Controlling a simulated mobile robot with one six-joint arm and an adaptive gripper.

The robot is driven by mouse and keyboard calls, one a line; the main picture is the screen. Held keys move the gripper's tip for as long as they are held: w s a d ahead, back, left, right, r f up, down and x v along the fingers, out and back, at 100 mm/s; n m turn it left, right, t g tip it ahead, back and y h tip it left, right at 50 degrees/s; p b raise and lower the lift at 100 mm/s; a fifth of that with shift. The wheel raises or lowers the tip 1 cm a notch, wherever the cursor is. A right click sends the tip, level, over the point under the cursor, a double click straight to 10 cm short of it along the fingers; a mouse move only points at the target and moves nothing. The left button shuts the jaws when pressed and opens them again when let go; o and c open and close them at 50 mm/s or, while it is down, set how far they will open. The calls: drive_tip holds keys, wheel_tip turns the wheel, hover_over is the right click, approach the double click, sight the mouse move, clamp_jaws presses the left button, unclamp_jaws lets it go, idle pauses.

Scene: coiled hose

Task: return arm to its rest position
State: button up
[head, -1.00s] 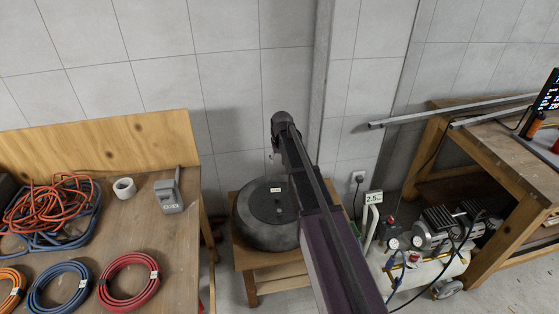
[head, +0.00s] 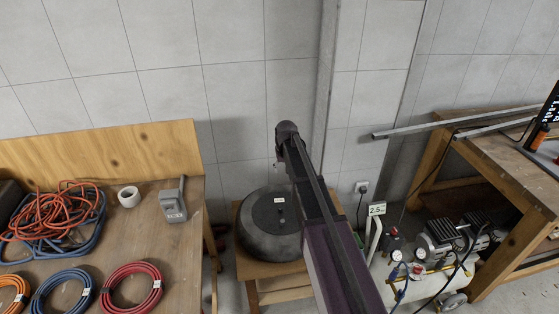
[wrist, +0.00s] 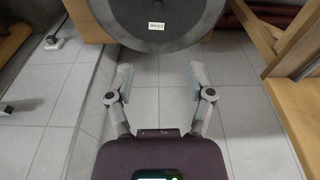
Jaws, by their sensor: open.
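My gripper (wrist: 162,82) is in the wrist view with its two fingers spread wide apart and nothing between them. Grey floor tiles show between and below the fingers. The round dark grey drum (wrist: 165,20) with a white label is just beyond the fingertips and apart from them. In the head view my arm (head: 325,215) reaches up and away from the bottom centre, beside the drum (head: 270,230). The gripper itself cannot be made out in the head view.
The drum sits on a low wooden stand (head: 283,284). At left, a wooden bench (head: 195,250) holds coiled hoses, an orange cable (head: 50,215), a tape roll (head: 129,197) and a grey device (head: 173,205). At right are a compressor (head: 440,250) and another bench (head: 515,190) with protruding metal bars (head: 450,122).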

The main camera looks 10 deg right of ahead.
drive_tip(key=s+g, duration=0.1)
drive_tip(key=s, duration=2.8)
drive_tip(key=shift+a+g, duration=0.2)
drive_tip(key=shift+g, duration=0.2)
drive_tip(key=shift+f, duration=0.1)
drive_tip(key=shift+c, duration=0.8)
